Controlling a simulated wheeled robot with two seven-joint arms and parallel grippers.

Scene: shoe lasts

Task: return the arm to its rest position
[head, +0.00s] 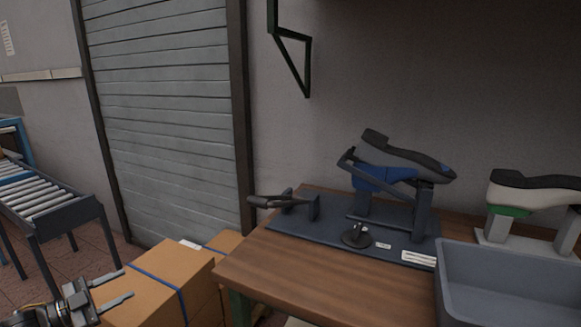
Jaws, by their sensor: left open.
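My left gripper (120,286) is at the lower left, with its two pale fingers apart and nothing between them. It shows in front of the cardboard boxes, away from the table. A blue shoe last with a dark sole (385,177) sits sole up on a dark stand (421,208) on the table. A white and green last with a black sole (530,195) rests on a pale stand at the right. My right gripper is not in view.
The wooden table (300,270) has a dark mat (300,226) with a small clamp-like tool (285,201) and a round black base (356,236). A grey bin (510,270) fills the right front. Cardboard boxes (150,285) stand left of the table. A roller conveyor (40,200) is far left.

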